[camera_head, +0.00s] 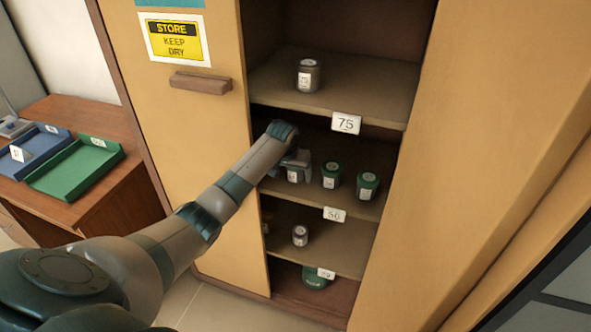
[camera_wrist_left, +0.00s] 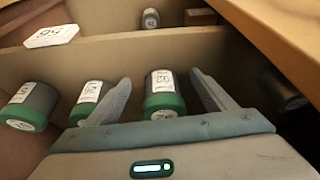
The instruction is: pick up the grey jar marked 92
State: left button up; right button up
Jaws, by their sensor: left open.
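A grey jar with a green lid (camera_wrist_left: 163,95) stands on the middle shelf, between the spread fingers of my left gripper (camera_wrist_left: 160,98) in the left wrist view. Its white label appears upside down and seems to read 92, though the print is small. My left gripper is open, with a visible gap on each side of the jar. In the head view the gripper (camera_head: 296,160) is at the left of the middle shelf and partly covers this jar (camera_head: 294,176). My right gripper is not in view.
Two similar green-lidded jars (camera_head: 331,175) (camera_head: 367,185) stand to the right on that shelf. A dark jar (camera_wrist_left: 285,90) is close by on the other side. The upper shelf (camera_head: 360,98), marked 75, is overhead. The cabinet's left door panel (camera_head: 190,130) borders the arm.

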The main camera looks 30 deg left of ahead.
pick_arm(q)
jog(key=shift+w+a, duration=0.3)
jog(key=shift+w, duration=0.65)
jog(key=shift+w+a, duration=0.3)
jog(key=shift+w, duration=0.65)
jog(key=shift+w+f+p, duration=0.1)
jog(key=shift+f+p, duration=0.1)
jog(key=shift+p, duration=0.3)
jog(key=shift+w+a+f, duration=0.1)
jog(key=shift+f, duration=0.25)
jog(key=c, duration=1.3)
jog(key=shift+r, duration=0.1)
jog(key=shift+c, duration=0.2)
